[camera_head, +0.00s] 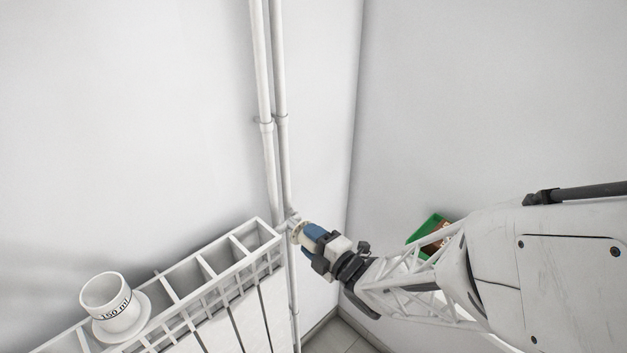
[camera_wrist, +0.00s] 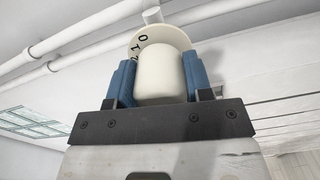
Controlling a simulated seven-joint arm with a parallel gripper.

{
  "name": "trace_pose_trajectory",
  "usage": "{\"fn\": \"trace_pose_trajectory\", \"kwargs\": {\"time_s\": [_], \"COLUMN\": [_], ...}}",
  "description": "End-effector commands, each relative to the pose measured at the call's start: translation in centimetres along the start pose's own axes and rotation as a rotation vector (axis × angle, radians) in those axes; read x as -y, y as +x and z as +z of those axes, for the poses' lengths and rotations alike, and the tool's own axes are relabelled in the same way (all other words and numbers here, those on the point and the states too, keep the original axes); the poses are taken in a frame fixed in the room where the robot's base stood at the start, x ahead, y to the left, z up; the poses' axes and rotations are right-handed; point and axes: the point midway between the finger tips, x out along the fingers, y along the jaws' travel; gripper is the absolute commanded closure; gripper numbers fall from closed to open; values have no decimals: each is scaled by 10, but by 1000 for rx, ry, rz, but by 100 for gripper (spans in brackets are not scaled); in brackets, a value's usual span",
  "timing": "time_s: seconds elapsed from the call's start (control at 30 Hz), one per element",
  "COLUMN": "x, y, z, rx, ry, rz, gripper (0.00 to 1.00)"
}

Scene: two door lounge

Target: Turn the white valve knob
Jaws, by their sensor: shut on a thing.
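The white valve knob (camera_wrist: 160,72) is in the middle of the wrist view, between the two blue fingers of my gripper (camera_wrist: 153,82). Its round collar behind carries black digits, with 0 and 1 readable. The fingers press on both sides of the knob, so my gripper is shut on it. In the head view the knob (camera_head: 298,229) is a small pale piece at the radiator's upper right corner, next to the vertical pipes. There my gripper (camera_head: 312,236) reaches it from the right and hides most of it.
A white radiator (camera_head: 262,310) stands along the wall at lower left. A cup marked 150 ml (camera_head: 117,313) sits on a saucer (camera_head: 137,328) on its top. White vertical pipes (camera_head: 268,150) run up the wall. A green object (camera_head: 424,229) lies partly behind my arm.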

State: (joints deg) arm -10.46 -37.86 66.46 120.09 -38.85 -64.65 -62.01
Motion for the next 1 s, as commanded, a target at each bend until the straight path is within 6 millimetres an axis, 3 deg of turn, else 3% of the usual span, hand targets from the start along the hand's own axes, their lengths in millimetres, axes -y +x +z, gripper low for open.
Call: {"fn": "trace_pose_trajectory", "kwargs": {"time_s": [0.03, 0.2, 0.67, 1.0], "x": [1, 0, 0, 0], "y": [0, 0, -4, -31], "z": [0, 0, 0, 0], "rx": [0, 0, 0, 2], "ry": [1, 1, 1, 1], "rz": [-1, -1, 0, 0], "gripper": [52, 28, 28, 28]}}
